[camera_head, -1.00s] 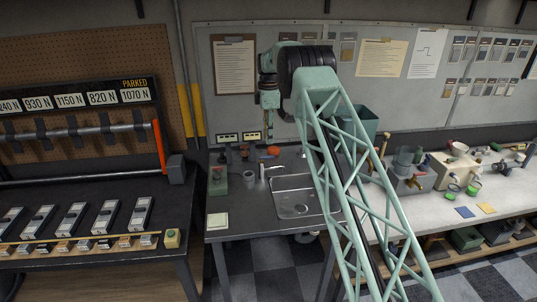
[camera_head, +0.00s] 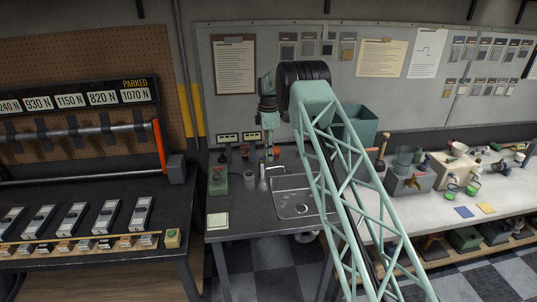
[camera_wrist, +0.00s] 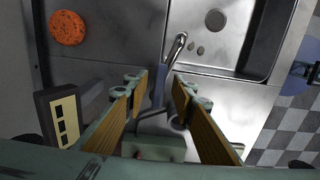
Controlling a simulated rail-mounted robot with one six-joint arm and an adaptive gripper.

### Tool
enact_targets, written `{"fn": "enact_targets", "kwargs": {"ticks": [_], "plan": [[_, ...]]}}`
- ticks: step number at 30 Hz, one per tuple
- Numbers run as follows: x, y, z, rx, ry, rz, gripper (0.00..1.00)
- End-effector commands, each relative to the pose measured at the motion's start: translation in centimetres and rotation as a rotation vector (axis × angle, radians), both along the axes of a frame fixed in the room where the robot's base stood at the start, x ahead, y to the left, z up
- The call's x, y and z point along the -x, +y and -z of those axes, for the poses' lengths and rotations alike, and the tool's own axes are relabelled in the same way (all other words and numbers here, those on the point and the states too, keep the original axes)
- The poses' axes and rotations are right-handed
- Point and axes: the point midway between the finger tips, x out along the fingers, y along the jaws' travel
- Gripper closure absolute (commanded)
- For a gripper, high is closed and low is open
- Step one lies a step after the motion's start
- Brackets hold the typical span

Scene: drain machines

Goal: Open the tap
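The metal tap (camera_head: 263,176) stands at the back left of the sink (camera_head: 288,206). In the wrist view its curved spout (camera_wrist: 178,48) reaches over the basin. My gripper (camera_head: 269,152) points down just above the tap. In the wrist view my gripper (camera_wrist: 160,88) is open, its two ribbed tan finger pads apart on either side of the tap's grey upright part. I cannot tell whether either pad touches it. The tap's lower part is partly hidden by my gripper, and I see no water flowing.
A grey cup (camera_head: 249,179) and a green device (camera_head: 218,181) stand left of the sink. The front counter is mostly clear.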

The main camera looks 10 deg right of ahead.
Motion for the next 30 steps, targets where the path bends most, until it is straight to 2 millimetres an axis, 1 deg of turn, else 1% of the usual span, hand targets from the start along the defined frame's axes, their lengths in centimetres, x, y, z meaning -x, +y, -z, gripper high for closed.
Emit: {"fn": "enact_targets", "kwargs": {"ticks": [7, 15, 23, 30], "plan": [[-0.01, 0.0, 0.01, 0.0, 0.0, 0.0, 0.76], [-0.02, 0.01, -0.02, 0.0, -0.001, 0.0, 1.0], [0.02, 0.0, -0.03, 0.0, -0.001, 0.01, 1.0], [0.2, 0.03, -0.07, 0.0, -0.001, 0.067, 1.0]]}}
